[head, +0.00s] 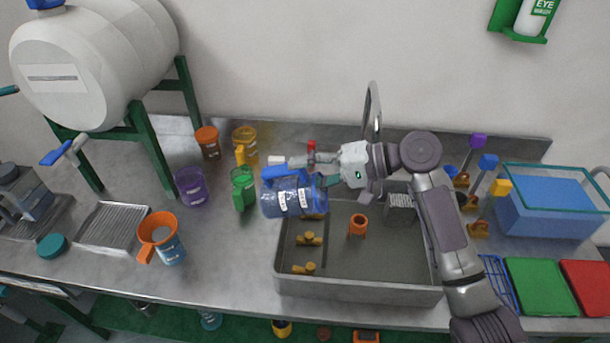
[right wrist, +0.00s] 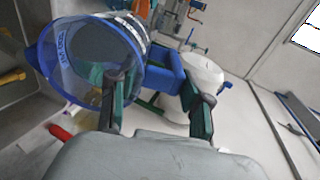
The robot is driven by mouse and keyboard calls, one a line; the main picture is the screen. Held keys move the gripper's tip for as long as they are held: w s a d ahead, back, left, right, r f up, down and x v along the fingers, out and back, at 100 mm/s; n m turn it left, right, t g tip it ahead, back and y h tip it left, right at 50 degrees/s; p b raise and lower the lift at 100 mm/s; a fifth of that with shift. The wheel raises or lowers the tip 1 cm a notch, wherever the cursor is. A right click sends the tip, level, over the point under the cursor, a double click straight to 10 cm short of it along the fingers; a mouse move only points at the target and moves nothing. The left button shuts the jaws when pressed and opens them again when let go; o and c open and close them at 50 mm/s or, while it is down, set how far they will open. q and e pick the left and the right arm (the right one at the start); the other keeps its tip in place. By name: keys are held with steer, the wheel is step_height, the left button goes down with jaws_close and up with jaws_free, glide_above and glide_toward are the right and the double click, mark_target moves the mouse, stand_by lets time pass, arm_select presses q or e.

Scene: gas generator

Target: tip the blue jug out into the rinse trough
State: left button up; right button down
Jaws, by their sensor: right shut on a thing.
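The blue jug (head: 292,200) is see-through with white labels. It is tilted onto its side above the left end of the grey rinse trough (head: 360,291), apart from the trough floor. That gripper is shut on the jug, with the arm coming in from the right. In the right wrist view the jug's wide mouth (right wrist: 85,60) shows close to the fingers (right wrist: 155,98). I cannot tell whether liquid is in it or running out. My left gripper is not in view.
Inside the trough are an orange stand (head: 357,225) and yellow fittings (head: 309,239). A green jug (head: 243,190) and purple cup (head: 190,187) stand just left. An orange funnel on a blue jug (head: 160,236) is further left. A tap (head: 372,110) rises behind. A blue tub (head: 550,212) stands right.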

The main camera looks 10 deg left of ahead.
steer(key=shift+d+r+y+b, duration=0.1)
steer(key=shift+d+y+b, duration=0.3)
steer(key=shift+b, duration=0.5)
steer(key=shift+d+r+y+b, duration=0.15)
steer(key=shift+d+y+b, duration=0.4)
steer(key=shift+y+b, duration=0.15)
steer(key=shift+d+r+y+b, duration=0.15)
steer(key=shift+d+y+b, duration=0.4)
steer(key=shift+y+b, duration=0.1)
steer(key=shift+s+d+y+b, duration=0.1)
steer(key=shift+d+y+b, duration=0.9)
steer(key=shift+b, duration=0.7)
steer(key=shift+d+r, duration=0.1)
steer(key=shift+d, duration=0.05)
stand_by(0.5)
